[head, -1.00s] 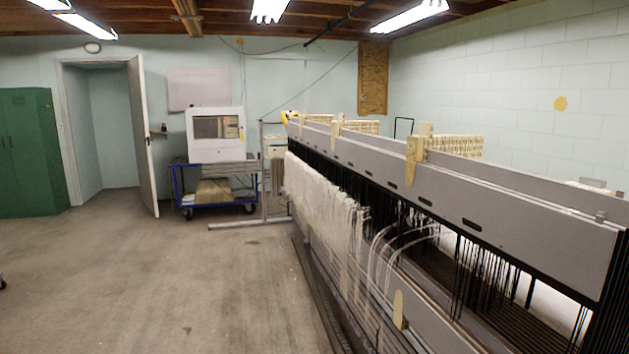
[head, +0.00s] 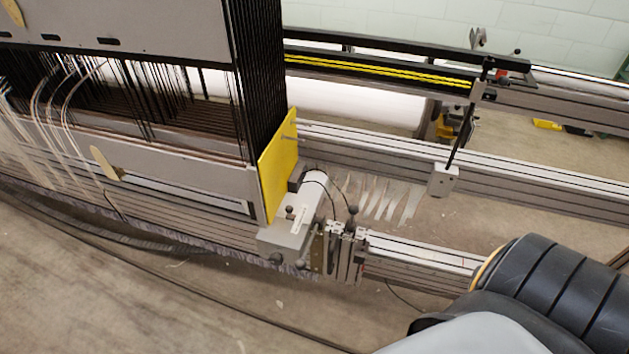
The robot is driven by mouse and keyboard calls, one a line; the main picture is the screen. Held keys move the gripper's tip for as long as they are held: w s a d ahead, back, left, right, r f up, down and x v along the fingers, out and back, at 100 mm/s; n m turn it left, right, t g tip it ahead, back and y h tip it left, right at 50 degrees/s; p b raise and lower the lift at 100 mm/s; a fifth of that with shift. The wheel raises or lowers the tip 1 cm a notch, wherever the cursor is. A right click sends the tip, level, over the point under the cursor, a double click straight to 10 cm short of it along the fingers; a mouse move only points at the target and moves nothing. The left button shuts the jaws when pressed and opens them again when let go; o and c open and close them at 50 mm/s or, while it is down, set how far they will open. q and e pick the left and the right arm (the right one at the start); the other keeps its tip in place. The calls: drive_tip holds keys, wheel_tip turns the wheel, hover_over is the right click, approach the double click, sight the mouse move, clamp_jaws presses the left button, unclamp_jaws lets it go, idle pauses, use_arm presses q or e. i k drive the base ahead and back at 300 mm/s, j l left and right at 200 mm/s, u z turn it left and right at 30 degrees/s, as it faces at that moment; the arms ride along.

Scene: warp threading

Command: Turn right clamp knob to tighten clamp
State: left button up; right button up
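A clamp-like metal assembly (head: 345,250) with upright plates sits on the lower rail at the right end of the loom. A dark round knob (head: 352,210) stands on a thin stem at its top. A grey motor-like block (head: 290,238) is beside it on the left, with a small dark knob (head: 289,210) on top. I cannot tell which knob is the right clamp knob or how tight it is. Neither gripper is in view. A black and light grey part of mine fills the lower right corner.
The loom frame (head: 150,160) with dark vertical wires and white threads fills the upper left, ending at a yellow plate (head: 278,165). Long grey rails (head: 540,185) run off to the right. Dark cables lie on the floor (head: 180,310), which is otherwise mostly clear in front.

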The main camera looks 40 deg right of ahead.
sight(276, 258)
drive_tip(key=z, duration=0.7)
